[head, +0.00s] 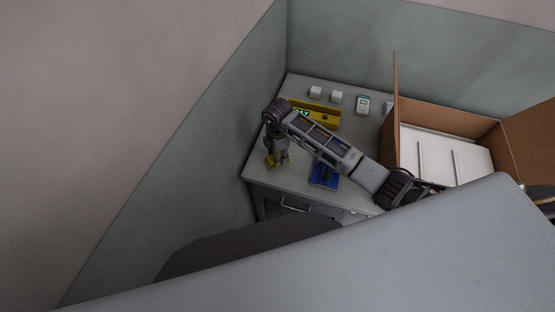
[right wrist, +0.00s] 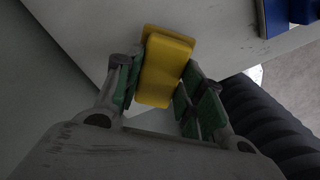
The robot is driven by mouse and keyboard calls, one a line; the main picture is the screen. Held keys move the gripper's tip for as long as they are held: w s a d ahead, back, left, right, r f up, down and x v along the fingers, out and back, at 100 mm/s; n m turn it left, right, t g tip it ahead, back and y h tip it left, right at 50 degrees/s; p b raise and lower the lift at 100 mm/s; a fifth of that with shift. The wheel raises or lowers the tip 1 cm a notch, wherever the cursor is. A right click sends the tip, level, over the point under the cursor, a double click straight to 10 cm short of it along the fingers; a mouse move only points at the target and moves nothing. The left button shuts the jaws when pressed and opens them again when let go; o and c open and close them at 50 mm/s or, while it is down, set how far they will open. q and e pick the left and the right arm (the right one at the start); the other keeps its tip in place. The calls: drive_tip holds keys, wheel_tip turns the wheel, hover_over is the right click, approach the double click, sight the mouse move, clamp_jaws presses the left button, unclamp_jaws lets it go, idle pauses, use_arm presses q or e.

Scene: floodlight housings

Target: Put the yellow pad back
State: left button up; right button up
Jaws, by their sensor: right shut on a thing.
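The yellow pad (right wrist: 165,70) is a small block with rounded edges, held between the green-lined fingers of my right gripper (right wrist: 157,98) in the right wrist view. In the head view that gripper (head: 277,162) points down at the left front part of the desk, with yellow showing at its fingertips. I cannot tell whether the pad touches the desk top. A yellow holder (head: 327,116) with a green-lit marking lies behind my right arm, which partly hides it. My left gripper is not in view.
The grey desk (head: 342,122) carries a blue fixture (head: 323,180) below my forearm, two white blocks (head: 315,92) (head: 336,97) and a small white meter (head: 363,104) at the back. An open cardboard box (head: 398,119) with white panels stands right. Walls close off the left and back.

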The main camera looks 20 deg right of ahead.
drive_tip(key=shift+f, duration=1.85)
drive_tip(key=shift+f, duration=0.1)
drive_tip(key=o, duration=1)
drive_tip(key=shift+r, duration=0.2)
drive_tip(key=shift+r+b, duration=0.65)
drive_tip(key=shift+r, duration=5.25)
